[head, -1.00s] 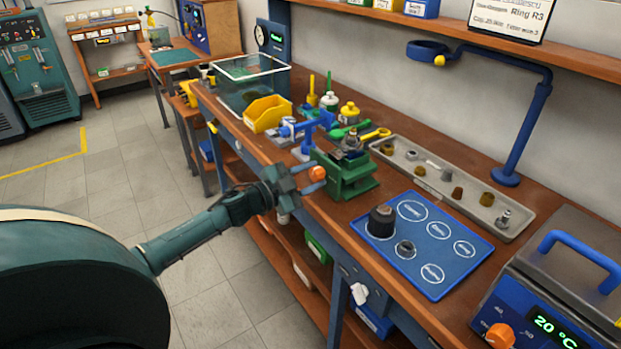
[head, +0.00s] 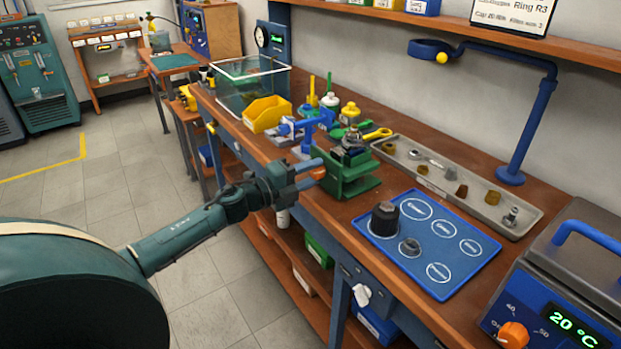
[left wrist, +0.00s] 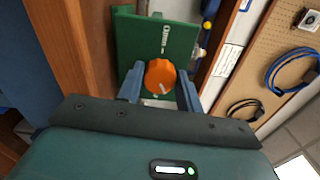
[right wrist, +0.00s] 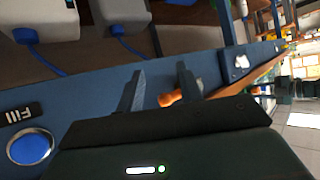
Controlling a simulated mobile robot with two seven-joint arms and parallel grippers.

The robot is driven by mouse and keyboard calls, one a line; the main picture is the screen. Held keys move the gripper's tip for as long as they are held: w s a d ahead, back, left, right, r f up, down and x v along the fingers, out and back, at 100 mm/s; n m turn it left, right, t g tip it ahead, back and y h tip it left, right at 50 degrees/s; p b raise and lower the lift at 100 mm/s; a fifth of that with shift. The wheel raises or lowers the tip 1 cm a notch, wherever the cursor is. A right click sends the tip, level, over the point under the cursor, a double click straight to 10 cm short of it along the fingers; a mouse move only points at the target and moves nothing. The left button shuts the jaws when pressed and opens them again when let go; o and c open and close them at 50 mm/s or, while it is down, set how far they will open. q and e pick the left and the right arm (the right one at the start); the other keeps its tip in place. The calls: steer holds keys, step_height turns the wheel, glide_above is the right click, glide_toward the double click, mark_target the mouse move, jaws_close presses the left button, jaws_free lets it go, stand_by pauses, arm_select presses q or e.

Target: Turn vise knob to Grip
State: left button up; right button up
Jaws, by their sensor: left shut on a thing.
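The green vise (head: 352,182) stands near the front edge of the bench, with a metal part in its top. Its orange knob (head: 317,173) faces the aisle. My left gripper (head: 312,170) reaches in from the left, with its fingers on either side of the knob. In the left wrist view the orange knob (left wrist: 160,76) sits between the two fingers, against the vise's green face (left wrist: 180,40).
A blue mat (head: 430,245) with a dark cylinder (head: 384,219) lies right of the vise. A grey parts tray (head: 455,185) lies behind. A yellow bin (head: 267,113) and bottles stand farther left. A heater-like box (head: 560,285) is at the right.

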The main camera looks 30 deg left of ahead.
arm_select(q)
steer(key=m+b, duration=0.1)
steer(key=m, duration=0.1)
steer(key=shift+f+m, duration=0.1)
steer(key=shift+m, duration=0.3)
steer(key=shift+m+b, duration=0.5)
steer(key=shift+m, duration=0.9)
arm_select(e)
steer(key=shift+w+a+f+m, duration=0.1)
steer(key=shift+w+f+m, duration=0.1)
steer(key=shift+f+m, duration=0.4)
steer(key=shift+f, duration=0.15)
arm_select(q)
steer(key=o, duration=1)
